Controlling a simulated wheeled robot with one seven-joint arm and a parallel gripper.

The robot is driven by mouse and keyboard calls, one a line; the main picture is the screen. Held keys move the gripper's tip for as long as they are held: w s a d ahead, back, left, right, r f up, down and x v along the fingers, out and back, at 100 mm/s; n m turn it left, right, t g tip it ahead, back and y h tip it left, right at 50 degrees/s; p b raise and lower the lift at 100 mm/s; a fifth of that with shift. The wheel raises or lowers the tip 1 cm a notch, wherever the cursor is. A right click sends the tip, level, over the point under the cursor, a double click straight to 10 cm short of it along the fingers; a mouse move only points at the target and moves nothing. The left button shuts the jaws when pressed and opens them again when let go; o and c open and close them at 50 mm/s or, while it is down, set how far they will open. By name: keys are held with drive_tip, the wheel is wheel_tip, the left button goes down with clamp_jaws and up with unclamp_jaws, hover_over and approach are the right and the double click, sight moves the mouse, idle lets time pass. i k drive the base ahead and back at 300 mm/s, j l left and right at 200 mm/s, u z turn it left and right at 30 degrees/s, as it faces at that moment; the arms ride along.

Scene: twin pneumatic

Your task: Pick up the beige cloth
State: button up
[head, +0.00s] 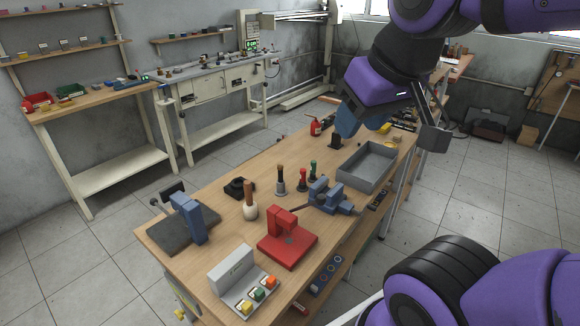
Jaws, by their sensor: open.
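I cannot make out a beige cloth in the head view; part of the bench top behind my arm is hidden. My gripper (388,127) is at the upper right, over the far part of the wooden workbench (213,262). Its jaws are open and spread apart, and I see nothing held between them. It is beyond the grey tray (366,168) in the picture and seems to be above the bench top; the exact height is unclear.
On the bench stand a red press (287,243), a blue vise (325,196), a wooden-handled tool (250,205), a button box (243,280) and a blue-grey device (186,221). Shelved benches (101,96) line the back wall. Tiled floor (70,265) is clear at left.

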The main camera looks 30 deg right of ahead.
sight(397, 137)
drive_tip(key=j+z, duration=0.15)
drive_tip(key=z, duration=0.75)
drive_tip(key=l+z, duration=0.15)
drive_tip(key=z, duration=0.4)
